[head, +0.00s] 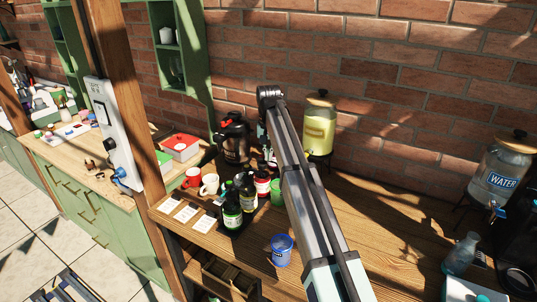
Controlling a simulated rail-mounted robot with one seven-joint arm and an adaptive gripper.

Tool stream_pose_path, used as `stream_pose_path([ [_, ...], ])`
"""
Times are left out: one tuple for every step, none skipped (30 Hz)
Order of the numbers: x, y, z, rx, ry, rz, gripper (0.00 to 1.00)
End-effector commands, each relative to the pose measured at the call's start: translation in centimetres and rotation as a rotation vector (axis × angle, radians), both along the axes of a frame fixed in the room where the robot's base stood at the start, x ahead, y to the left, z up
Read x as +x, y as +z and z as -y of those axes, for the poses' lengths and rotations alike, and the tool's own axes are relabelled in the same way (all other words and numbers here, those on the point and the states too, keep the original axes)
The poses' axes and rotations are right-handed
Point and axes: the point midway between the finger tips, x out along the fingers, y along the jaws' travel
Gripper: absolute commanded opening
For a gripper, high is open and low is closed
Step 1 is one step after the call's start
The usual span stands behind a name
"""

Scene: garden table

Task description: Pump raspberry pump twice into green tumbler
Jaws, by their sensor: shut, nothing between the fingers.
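Several dark pump bottles stand in a group on the wooden table. The one with a red and white label (262,185) at the back right of the group looks like the raspberry pump; its label is too small to read. The green tumbler (278,190) stands just right of it, partly covered by my arm. My arm reaches up across the picture and bends down over the bottles. My gripper (267,160) shows only in part at the red-labelled bottle's top, small and dark. It is shut and holds nothing. I cannot tell whether it touches the pump head.
A green-labelled bottle (231,215) and a yellow-labelled bottle (247,195) stand close on the left. A blue cup (281,250) is nearer the front edge. Mugs (209,184), a dark urn (234,140) and a yellow dispenser (319,128) stand around.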

Motion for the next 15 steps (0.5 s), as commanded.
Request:
stream_pose_path([
  [-0.1, -0.1, 0.0, -0.001, 0.0, -0.002, 0.0],
  [-0.1, -0.1, 0.0, -0.001, 0.0, -0.002, 0.0],
  [-0.1, -0.1, 0.0, -0.001, 0.0, -0.002, 0.0],
  [-0.1, -0.1, 0.0, -0.001, 0.0, -0.002, 0.0],
  [-0.1, -0.1, 0.0, -0.001, 0.0, -0.002, 0.0],
  [-0.1, 0.0, 0.0, -0.001, 0.0, -0.002, 0.0],
  [0.0, 0.1, 0.0, -0.001, 0.0, -0.002, 0.0],
  [0.0, 0.2, 0.0, -0.001, 0.0, -0.002, 0.0],
  [0.0, 0.3, 0.0, -0.001, 0.0, -0.002, 0.0],
  [0.0, 0.4, 0.0, -0.001, 0.0, -0.001, 0.0],
  [0.0, 0.6, 0.0, -0.001, 0.0, -0.001, 0.0],
  [0.0, 0.8, 0.0, -0.001, 0.0, -0.001, 0.0],
  [0.0, 0.9, 0.0, -0.001, 0.0, -0.001, 0.0],
  [0.0, 1.0, 0.0, -0.001, 0.0, -0.001, 0.0],
  [0.0, 1.2, 0.0, -0.001, 0.0, -0.001, 0.0],
])
